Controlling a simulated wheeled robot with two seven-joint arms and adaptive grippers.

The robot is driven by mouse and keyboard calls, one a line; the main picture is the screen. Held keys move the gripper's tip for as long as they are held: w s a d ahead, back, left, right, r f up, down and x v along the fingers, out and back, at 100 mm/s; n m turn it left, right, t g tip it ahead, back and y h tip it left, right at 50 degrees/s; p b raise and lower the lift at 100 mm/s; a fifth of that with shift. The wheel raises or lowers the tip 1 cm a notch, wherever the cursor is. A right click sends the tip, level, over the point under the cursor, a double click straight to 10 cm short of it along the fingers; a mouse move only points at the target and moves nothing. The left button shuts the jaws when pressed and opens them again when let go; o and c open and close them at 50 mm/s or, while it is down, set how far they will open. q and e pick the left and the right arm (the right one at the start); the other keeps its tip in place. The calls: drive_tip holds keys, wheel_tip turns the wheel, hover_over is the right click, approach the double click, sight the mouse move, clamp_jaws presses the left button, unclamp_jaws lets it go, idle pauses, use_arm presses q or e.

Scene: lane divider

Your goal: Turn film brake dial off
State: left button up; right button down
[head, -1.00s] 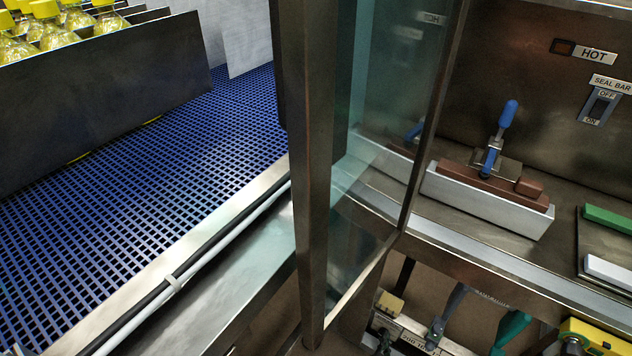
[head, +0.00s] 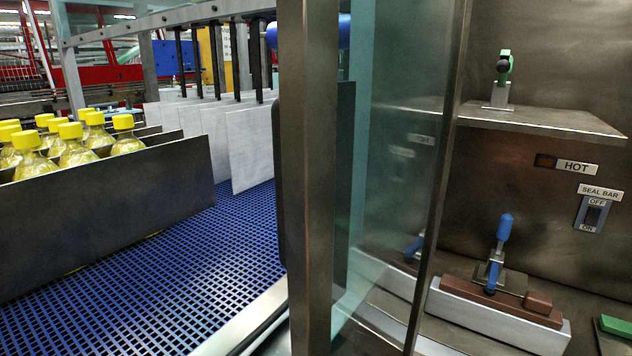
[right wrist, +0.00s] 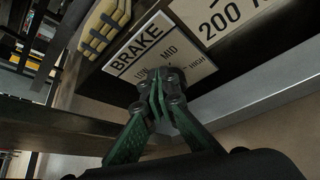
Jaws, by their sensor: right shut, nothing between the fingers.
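The white BRAKE plate (right wrist: 190,64) shows in the right wrist view, with LOW, MID and HIGH marked on it. My left gripper is in no view. The brake plate is not seen in the head view.
A second plate (right wrist: 218,16) reading 200 and a yellow ridged part (right wrist: 102,28) are close to the brake plate. In the head view, a blue conveyor (head: 190,270) carries yellow-capped bottles (head: 75,148).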

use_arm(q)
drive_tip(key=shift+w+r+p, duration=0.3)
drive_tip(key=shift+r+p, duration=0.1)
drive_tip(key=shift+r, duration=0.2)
use_arm(e)
drive_tip(key=s+a, duration=0.3)
drive_tip(key=s, duration=0.2)
drive_tip(key=shift+a+r, duration=0.15)
drive_tip(key=shift+r, duration=0.15)
